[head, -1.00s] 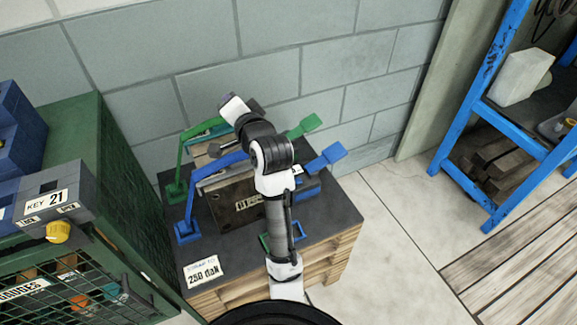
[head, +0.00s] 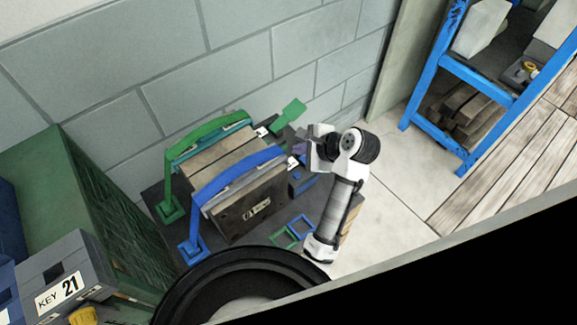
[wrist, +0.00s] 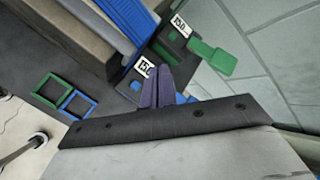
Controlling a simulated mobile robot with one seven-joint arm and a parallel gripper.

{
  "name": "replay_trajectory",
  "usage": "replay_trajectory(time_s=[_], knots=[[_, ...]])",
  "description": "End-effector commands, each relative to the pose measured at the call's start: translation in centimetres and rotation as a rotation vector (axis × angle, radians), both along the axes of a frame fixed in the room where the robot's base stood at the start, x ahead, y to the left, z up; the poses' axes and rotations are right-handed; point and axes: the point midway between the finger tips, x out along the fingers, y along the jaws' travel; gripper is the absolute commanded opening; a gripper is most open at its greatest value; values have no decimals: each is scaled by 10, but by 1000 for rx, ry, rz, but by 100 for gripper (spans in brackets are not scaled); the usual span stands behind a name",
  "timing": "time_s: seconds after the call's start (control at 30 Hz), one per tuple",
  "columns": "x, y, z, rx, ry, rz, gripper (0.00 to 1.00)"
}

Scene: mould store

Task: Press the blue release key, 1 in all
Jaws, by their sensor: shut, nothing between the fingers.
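A small blue square (wrist: 135,87), which looks like the blue key, sits beside a white label in the wrist view, just left of my fingertips. In the head view, a blue block (head: 302,180) stands at the right end of the blue clamp bar (head: 238,173), partly behind my arm. My gripper (head: 299,148) is over this end of the clamp, its purple fingers together and empty; they also show in the wrist view (wrist: 156,90). I cannot tell whether they touch anything. Blue bits beside the fingers may be the blue lever, mostly hidden.
A green clamp bar (head: 208,137) runs behind the blue one, with a green lever (head: 290,115) at its right end. Both cross a mould block (head: 250,210). A grey wall stands behind. A blue rack (head: 425,125) is at right; a green cabinet (head: 70,200) is at left.

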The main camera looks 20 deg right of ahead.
Motion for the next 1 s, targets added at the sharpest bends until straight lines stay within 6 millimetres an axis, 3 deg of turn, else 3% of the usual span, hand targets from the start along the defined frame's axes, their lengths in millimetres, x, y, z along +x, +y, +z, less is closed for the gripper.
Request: replay_trajectory(time_s=[0.57, 1.0], knots=[[-5, -3, -5, 18, 17, -8, 0], [-5, -3, -42, 15, 15, -9, 0]])
